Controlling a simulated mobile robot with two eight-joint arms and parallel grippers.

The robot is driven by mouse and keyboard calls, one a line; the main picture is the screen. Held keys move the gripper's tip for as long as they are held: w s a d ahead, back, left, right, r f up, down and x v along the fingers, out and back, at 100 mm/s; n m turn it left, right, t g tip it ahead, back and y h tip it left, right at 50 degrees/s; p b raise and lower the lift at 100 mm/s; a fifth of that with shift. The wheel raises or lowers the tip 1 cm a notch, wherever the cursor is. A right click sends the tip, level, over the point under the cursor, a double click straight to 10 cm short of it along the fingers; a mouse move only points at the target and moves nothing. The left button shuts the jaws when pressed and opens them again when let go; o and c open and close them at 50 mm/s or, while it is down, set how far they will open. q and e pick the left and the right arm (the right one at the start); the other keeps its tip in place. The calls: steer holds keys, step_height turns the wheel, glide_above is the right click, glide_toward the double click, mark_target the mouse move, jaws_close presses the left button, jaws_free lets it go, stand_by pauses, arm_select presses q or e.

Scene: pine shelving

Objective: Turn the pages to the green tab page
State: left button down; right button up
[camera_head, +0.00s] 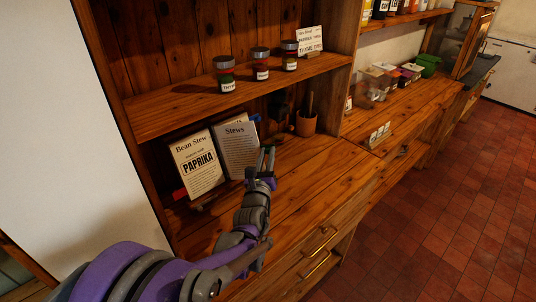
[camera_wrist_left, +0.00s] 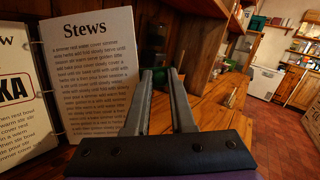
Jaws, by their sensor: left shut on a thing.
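The open ring-bound recipe book stands propped on the counter at the back left. Its left page (camera_head: 197,165) reads "Bean Stew" and "PAPRIKA", and its right page (camera_head: 238,148) reads "Stews". A red tab (camera_head: 180,194) shows at its left edge and a blue tab (camera_head: 256,117) at its upper right. My left gripper (camera_head: 268,150) is at the right edge of the book, shut on what seems to be a page. In the left wrist view the fingers (camera_wrist_left: 160,75) are just right of the "Stews" page (camera_wrist_left: 92,75); the contact is hard to see. My right gripper is not in view.
Several spice jars (camera_head: 261,63) and a recipe card (camera_head: 309,41) stand on the shelf above. The counter (camera_head: 310,175) to the right is mostly clear. Drawers with brass handles are below.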

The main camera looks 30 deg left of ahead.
arm_select(q)
steer(key=c, duration=0.8)
jaws_free()
steer(key=shift+o, duration=0.2)
steer(key=b+v, duration=0.1)
steer(key=v, duration=1)
